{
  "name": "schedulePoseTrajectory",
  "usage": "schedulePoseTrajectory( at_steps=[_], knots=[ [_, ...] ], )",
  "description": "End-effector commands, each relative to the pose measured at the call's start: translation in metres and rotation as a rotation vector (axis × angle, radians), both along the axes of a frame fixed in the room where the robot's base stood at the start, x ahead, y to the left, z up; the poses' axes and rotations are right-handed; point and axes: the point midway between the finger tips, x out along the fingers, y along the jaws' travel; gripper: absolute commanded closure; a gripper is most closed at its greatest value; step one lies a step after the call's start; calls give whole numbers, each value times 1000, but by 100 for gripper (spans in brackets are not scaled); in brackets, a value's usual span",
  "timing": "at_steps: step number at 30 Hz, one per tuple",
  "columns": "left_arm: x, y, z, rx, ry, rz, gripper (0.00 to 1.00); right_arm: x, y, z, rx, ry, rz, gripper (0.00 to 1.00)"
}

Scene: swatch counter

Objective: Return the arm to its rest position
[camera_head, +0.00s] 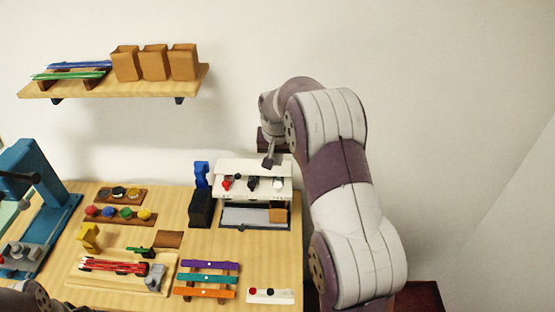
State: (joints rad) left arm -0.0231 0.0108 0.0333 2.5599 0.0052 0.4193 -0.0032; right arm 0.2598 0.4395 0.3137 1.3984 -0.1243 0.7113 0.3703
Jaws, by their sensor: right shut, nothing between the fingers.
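My right arm (345,180) rises from the lower right, bends at the top and reaches down toward the counter's back right. My right gripper (268,164) is shut and empty, just above the back of a white panel (265,167) with red, black and white knobs. I cannot tell whether its tips touch the panel. A small part of my left arm (30,297) shows at the bottom left corner; its gripper is out of view.
The wooden counter (170,204) holds a teal machine (35,170), a black holder with a blue item (201,205), coloured strips (207,278) and a tray of red rods (115,265). A wall shelf (150,88) carries three brown boxes (155,63). The right side by the wall is open.

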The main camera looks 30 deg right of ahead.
Motion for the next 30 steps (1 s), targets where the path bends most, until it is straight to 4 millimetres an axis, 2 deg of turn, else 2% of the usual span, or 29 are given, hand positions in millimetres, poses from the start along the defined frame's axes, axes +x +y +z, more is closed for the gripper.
schedulePoseTrajectory(
  at_steps=[22, 24, 26, 29, 30],
  knots=[
    [0, 0, 0, 0, 0, 0, 50, 0, 0, 0, -1, -1, 2, 100],
    [0, 0, 0, 0, 0, 0, 50, 2, 0, -2, -11, -7, 47, 100],
    [0, 0, 0, 0, 0, 0, 50, -15, 7, -20, -1, 32, 92, 100],
    [0, 0, -11, 0, 0, 0, 50, -63, 36, -46, 21, 93, 200, 100],
    [0, 0, -19, 0, 0, 0, 50, -86, 53, -56, 29, 115, 253, 100]
  ],
)
